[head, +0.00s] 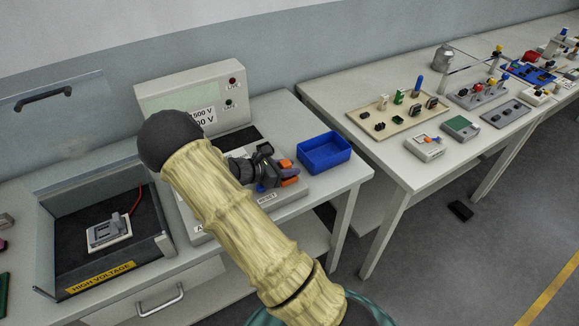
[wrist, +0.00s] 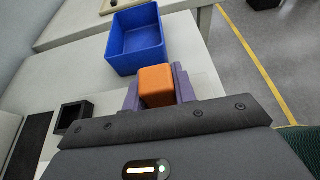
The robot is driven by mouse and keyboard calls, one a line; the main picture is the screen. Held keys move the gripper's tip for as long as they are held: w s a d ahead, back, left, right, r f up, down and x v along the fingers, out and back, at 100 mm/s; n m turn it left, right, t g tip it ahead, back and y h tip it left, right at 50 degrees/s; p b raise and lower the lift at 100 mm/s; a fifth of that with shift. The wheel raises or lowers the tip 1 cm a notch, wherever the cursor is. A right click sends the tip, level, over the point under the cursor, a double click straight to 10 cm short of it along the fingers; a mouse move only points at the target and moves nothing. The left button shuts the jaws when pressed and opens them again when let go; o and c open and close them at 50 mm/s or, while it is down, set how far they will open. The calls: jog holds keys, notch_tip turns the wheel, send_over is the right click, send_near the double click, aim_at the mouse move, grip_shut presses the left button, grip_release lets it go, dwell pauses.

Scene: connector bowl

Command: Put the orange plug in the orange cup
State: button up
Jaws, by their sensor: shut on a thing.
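The orange plug shows in the wrist view as an orange block (wrist: 157,84) between the two purple fingers of my gripper (wrist: 158,92). My gripper is shut on it. In the head view the orange plug (head: 287,167) shows at the end of my gripper (head: 280,174), above the grey console on the left bench. I cannot tell whether the plug touches the surface below. No orange cup can be made out; an open blue bin (head: 325,153) stands just right of my gripper. In the wrist view the blue bin (wrist: 135,40) lies just beyond the plug and looks empty.
A small black open box (wrist: 73,115) is left of my gripper in the wrist view. A voltage display (head: 190,98) stands behind my arm. A high-voltage box with a clear lid (head: 100,225) is at left. A second table (head: 390,150) with boards and parts stands right, across a gap.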

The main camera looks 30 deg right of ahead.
jog(key=o, duration=1)
jog(key=shift+r, duration=0.15)
jog(key=b+v, duration=0.1)
jog(key=v, duration=1.1)
jog(key=shift+a, duration=0.1)
jog(key=shift+s, duration=0.1)
